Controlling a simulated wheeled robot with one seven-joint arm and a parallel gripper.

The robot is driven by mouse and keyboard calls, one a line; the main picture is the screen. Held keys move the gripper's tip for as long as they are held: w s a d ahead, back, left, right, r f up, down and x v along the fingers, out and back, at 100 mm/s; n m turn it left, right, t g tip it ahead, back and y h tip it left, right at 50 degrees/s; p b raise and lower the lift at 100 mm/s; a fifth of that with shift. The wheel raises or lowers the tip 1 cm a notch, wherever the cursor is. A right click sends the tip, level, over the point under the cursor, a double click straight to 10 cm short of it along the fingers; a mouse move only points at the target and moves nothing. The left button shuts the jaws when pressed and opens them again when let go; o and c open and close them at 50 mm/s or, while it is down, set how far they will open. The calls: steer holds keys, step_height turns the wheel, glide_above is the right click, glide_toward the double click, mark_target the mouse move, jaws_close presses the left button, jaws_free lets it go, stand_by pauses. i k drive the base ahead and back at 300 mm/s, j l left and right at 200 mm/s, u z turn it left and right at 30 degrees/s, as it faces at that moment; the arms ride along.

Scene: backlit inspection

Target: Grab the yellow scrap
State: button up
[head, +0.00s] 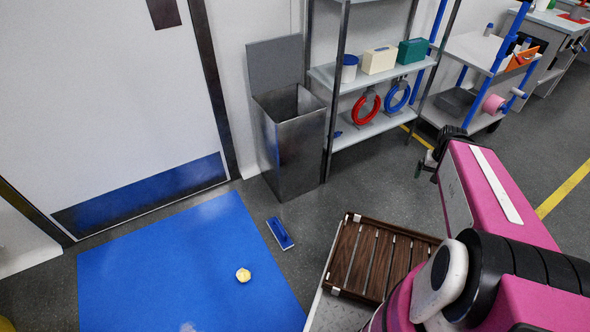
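The yellow scrap (243,275) is a small crumpled lump. It lies on the blue mat (150,270) on the floor, near the mat's right side. My pink arm comes in from the lower right. Dark parts that look like my gripper (426,164) show at its far end, partly hidden behind the arm. They are well to the right of the scrap and apart from it. I cannot see whether the fingers are open or shut.
A blue-handled brush-like tool (280,233) lies on the floor right of the mat. A metal bin (292,150) with a raised lid stands by the wall. A shelf rack (375,125) is beside it. A brown slatted rack (375,262) is at front centre.

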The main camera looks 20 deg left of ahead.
mark_target(243, 275)
steer(key=u, duration=2.65)
steer(key=l, duration=0.45)
steer(key=k+l+u, duration=0.1)
steer(key=l, duration=0.35)
steer(key=k+l, duration=0.1)
steer(key=l, duration=0.35)
steer(key=k+l+u, duration=0.1)
steer(key=l, duration=0.3)
steer(key=k+l, duration=0.1)
steer(key=l, duration=0.35)
steer(key=k+l+u, duration=0.1)
steer(key=l, duration=0.35)
steer(key=k+l, duration=0.1)
steer(key=l, duration=0.3)
steer(key=k+l+u, duration=0.1)
steer(key=l, duration=0.35)
